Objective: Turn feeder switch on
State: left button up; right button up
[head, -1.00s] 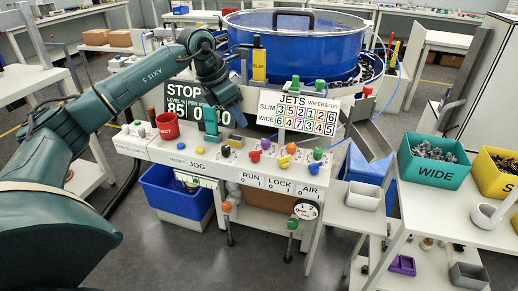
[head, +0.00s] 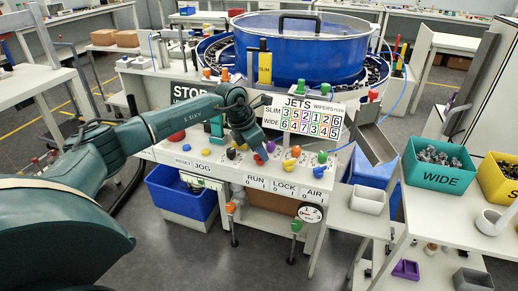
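My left arm (head: 185,122) reaches in from the left across the sloped white control panel (head: 170,150). My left gripper (head: 262,152) points down at the panel above the RUN label, close to a purple knob (head: 270,146) and a yellow knob (head: 288,165). Whether its fingers are apart or touch something cannot be told. Which control is the feeder switch cannot be read clearly. Labels RUN, LOCK and AIR (head: 315,194) run along the front edge. My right gripper is not in view.
A blue bowl (head: 300,52) stands behind the panel, with a JETS sign (head: 303,118) in front. A metal chute (head: 376,143) is at the right. A teal WIDE bin (head: 437,181) and a yellow bin (head: 492,185) stand on the right table. A blue bin (head: 178,200) sits below.

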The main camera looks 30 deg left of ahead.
pick_arm(q)
jog(key=shift+c, duration=0.5)
grip_shut()
